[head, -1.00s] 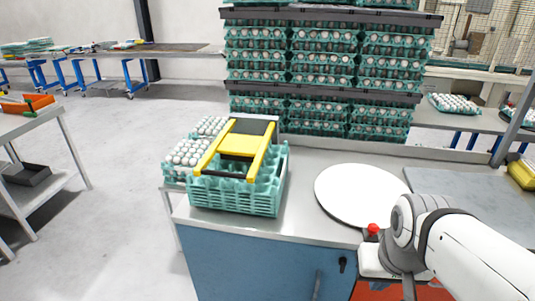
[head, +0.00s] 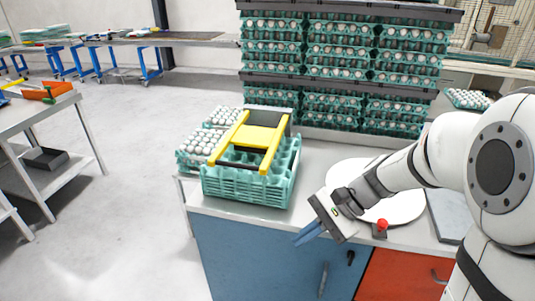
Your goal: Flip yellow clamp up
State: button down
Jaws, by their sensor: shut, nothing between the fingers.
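The yellow clamp (head: 240,136) lies across a teal egg tray stack (head: 247,186) on the counter, left of centre in the head view. It has two yellow side arms, a yellow cross plate and a dark panel at its far end. White eggs (head: 200,143) sit in trays to its left. My gripper (head: 308,233) is at the counter's front edge, right of and nearer than the trays, with its blue fingers pointing left and down. The fingers are shut and empty, apart from the clamp.
A white round plate (head: 345,172) lies on the counter right of the trays, partly behind my arm. Tall stacks of teal egg trays (head: 340,75) stand behind. A red button (head: 382,224) is near the front edge. A side table (head: 60,115) stands left across open floor.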

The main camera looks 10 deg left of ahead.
jog(key=w+a+f+m+t+y+p, duration=0.1)
jog(key=w+m+y, duration=0.4)
jog(key=w, duration=0.5)
jog(key=w+a+f+m+t+y+p, duration=0.1)
jog(key=w+a+f+m+t+y, duration=0.3)
jog(key=w+m, duration=0.5)
jog(key=w+a+t+y, duration=0.1)
jog(key=y, duration=0.1)
jog(key=shift+w+a+f+y, duration=0.15)
jog(key=shift+a+f+y, duration=0.15)
jog(key=shift+a, duration=0.1)
jog(key=shift+a+r, duration=0.1)
jog(key=p+x, duration=0.2)
jog(key=x, duration=0.7)
jog(key=shift+a+p, duration=0.3)
jog(key=shift+a, duration=0.1)
jog(key=shift+w+r, duration=0.1)
jog(key=shift+r, duration=0.1)
